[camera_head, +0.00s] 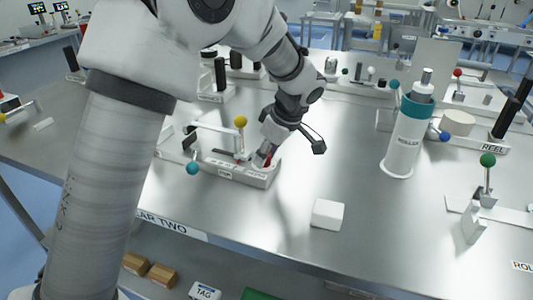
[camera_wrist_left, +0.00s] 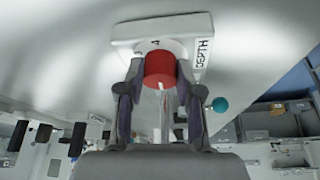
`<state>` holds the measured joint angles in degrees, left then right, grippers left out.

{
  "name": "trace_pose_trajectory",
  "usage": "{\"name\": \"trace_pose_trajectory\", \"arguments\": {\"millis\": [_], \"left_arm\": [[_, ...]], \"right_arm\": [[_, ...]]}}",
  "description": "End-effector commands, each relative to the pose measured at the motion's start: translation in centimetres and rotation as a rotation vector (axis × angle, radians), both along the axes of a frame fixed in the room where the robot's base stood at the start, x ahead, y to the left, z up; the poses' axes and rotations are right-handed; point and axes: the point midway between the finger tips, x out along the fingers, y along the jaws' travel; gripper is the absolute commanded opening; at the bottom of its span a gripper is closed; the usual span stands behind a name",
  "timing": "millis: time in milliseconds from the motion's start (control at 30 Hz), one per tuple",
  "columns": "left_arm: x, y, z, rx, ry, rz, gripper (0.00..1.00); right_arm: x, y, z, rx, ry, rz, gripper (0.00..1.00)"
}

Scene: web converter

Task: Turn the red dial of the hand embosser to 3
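The hand embosser (camera_head: 235,168) is a low white device on the steel table, with a yellow ball (camera_head: 240,121) and a teal ball (camera_head: 193,168) on levers. Its red dial (camera_wrist_left: 160,68) sits at its right end, beside the word DEPTH. A "4" shows on the plate above the dial; no pointer position is readable. My left gripper (camera_head: 264,158) is at that end. In the left wrist view, its fingers (camera_wrist_left: 160,78) stand on both sides of the red dial, very close to it. I cannot tell whether they touch it. My right gripper is out of view.
A white block (camera_head: 328,215) lies right of the embosser. A white-and-teal cylinder (camera_head: 404,140) stands farther right, with a green-knobbed lever (camera_head: 487,161) beyond it. Other stations line the back. The table between the embosser and the cylinder is mostly clear.

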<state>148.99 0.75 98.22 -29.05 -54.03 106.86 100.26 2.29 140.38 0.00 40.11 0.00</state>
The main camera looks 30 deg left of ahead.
Motion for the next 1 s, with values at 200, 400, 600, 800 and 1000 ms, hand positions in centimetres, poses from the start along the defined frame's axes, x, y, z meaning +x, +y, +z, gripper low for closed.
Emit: {"name": "trace_pose_trajectory", "arguments": {"millis": [200, 400, 600, 800, 1000], "left_arm": [[0.0, 0.0, -0.1, -0.001, 0.001, -0.003, 0.00], [-0.1, 0.0, -0.2, -0.002, 0.001, -0.035, 0.00], [-0.1, 0.0, -0.2, -0.001, 0.001, -0.128, 0.00], [-0.2, 0.0, -0.3, -0.001, 0.002, -0.283, 0.00], [-0.4, 0.1, -0.3, -0.002, 0.000, -0.471, 0.00]], "right_arm": [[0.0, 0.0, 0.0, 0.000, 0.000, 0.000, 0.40], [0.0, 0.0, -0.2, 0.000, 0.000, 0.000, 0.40], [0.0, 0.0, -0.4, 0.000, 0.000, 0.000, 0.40], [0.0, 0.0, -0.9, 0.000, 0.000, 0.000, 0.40], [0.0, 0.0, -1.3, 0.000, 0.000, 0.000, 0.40]]}}
